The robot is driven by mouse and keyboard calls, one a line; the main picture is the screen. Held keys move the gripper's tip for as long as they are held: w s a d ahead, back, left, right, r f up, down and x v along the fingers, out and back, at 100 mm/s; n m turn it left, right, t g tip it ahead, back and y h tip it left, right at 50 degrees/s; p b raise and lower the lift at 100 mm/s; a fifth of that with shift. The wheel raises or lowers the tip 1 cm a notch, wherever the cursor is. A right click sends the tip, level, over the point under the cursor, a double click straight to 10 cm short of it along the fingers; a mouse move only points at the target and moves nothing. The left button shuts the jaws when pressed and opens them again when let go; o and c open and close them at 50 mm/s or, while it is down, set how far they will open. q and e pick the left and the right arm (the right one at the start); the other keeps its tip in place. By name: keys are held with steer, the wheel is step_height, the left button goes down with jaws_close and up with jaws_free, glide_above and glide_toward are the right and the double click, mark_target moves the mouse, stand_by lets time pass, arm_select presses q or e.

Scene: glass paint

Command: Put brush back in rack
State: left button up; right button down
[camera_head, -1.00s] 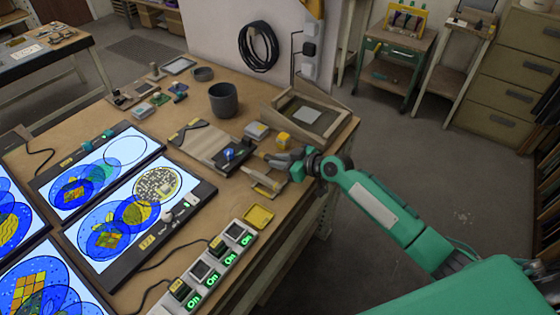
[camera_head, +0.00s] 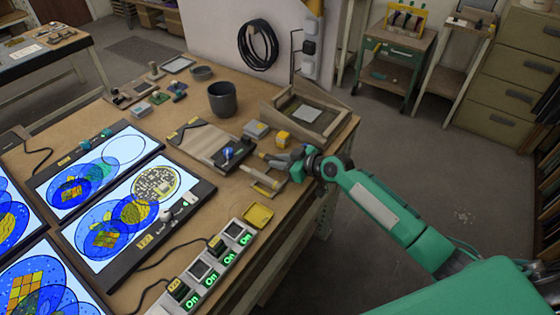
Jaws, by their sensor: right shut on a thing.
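My right gripper (camera_head: 292,165) is above the right side of the workbench, its arm coming in from the lower right. It is shut on the brush (camera_head: 272,160), a thin tan stick pointing left from the jaws. The part inside the jaws is hidden. The small wooden rack (camera_head: 266,180) stands just in front of and below the brush, near the bench's right edge. I cannot tell whether the brush touches the rack. My left gripper is not in view.
A dark pot (camera_head: 222,99) and a wooden tray (camera_head: 309,113) stand behind. A yellow block (camera_head: 283,139) and a board with a blue-topped tool (camera_head: 232,154) are close to the gripper. A yellow dish (camera_head: 258,215) and a power strip (camera_head: 210,266) lie in front. Lit panels (camera_head: 140,205) fill the left.

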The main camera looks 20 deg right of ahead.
steer(key=shift+f+b, duration=0.25)
steer(key=shift+b, duration=0.15)
stand_by(0.3)
steer(key=c, duration=1.2)
jaws_free()
steer(key=shift+s+d, duration=0.1)
